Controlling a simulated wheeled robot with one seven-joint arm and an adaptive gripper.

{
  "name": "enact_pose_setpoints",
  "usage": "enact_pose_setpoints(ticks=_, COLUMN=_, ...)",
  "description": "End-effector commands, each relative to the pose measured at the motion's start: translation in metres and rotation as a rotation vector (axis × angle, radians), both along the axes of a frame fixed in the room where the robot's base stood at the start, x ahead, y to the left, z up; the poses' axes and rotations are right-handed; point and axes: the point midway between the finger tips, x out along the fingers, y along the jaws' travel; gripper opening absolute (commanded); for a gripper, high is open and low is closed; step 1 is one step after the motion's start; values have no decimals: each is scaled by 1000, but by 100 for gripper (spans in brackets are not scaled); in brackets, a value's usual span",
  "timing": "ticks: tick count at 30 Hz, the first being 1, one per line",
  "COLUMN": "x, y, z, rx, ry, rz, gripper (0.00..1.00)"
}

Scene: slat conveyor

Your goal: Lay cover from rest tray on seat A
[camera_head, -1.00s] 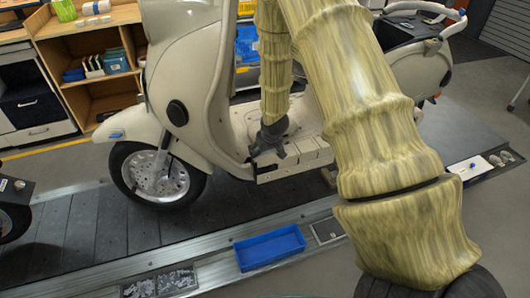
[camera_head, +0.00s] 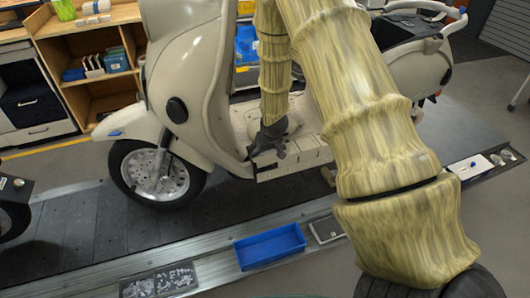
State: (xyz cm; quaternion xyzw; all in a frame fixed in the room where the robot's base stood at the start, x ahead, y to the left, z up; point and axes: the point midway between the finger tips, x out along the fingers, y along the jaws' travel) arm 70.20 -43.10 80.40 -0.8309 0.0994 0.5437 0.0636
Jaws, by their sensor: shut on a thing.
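My gripper (camera_head: 268,144) is dark grey, points downward and is over the cream scooter's footboard (camera_head: 298,156), close to its near edge. Its fingers look closed together; the cover between them is too small or hidden to make out. The footboard shows light panels with dark seams beside the fingers; which part is seat A I cannot tell. The blue tray (camera_head: 270,248) on the near rail looks empty. I cannot tell whether it is the rest tray.
The scooter's front shield (camera_head: 183,75) rises left of my gripper. A shelf (camera_head: 85,50) stands behind. The dark conveyor slats (camera_head: 80,235) are bare at the left.

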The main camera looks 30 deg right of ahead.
Motion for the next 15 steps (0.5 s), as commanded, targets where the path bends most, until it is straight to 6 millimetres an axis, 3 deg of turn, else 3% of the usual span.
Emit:
enact_pose_setpoints(ticks=1, x=-12, y=8, z=-17, rx=12, ry=27, rz=0, gripper=35)
enact_pose_setpoints(ticks=15, x=-12, y=8, z=-24, rx=11, ry=28, rz=0, gripper=44)
